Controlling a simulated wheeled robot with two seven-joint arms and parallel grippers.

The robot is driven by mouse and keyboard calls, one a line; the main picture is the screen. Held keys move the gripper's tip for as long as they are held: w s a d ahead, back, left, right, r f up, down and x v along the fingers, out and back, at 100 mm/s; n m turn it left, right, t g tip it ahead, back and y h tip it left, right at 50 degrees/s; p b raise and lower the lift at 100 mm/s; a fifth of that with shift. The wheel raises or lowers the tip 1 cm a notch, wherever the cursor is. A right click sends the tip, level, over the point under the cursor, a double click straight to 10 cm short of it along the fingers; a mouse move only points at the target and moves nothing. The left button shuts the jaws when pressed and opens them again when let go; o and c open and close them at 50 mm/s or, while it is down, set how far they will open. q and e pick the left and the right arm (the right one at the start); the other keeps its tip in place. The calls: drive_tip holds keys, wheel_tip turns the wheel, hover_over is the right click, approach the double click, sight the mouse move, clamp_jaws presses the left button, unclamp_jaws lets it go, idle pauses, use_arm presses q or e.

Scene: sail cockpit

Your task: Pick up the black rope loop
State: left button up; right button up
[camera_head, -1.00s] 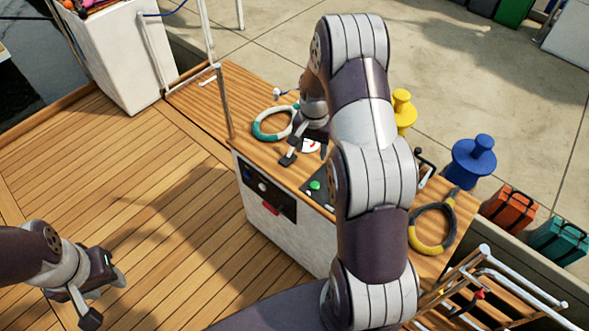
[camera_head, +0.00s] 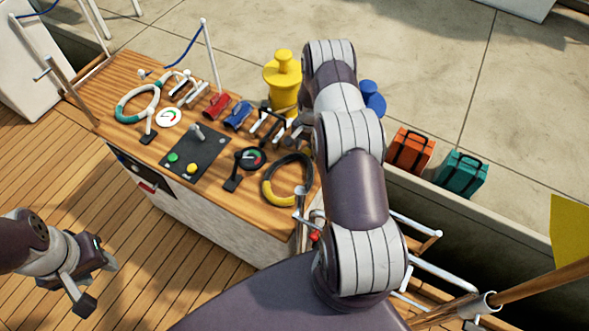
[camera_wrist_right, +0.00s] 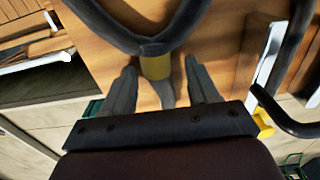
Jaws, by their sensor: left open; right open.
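The black rope loop (camera_head: 285,158) lies on the wooden top of the console, near its right end, with a yellow section at its lower left. In the right wrist view a black curved band with a yellow piece, which looks like the loop (camera_wrist_right: 150,45), crosses ahead of my right gripper (camera_wrist_right: 162,72). Its fingers are apart, with the yellow piece in line with the gap; I cannot tell if they touch. In the head view my right arm mostly hides this gripper. My left gripper (camera_head: 97,284) is open and empty over the deck at lower left.
A yellow bollard (camera_head: 284,85) and a blue one (camera_head: 373,98) stand behind. Metal rails are at lower right.

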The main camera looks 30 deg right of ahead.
clamp_jaws()
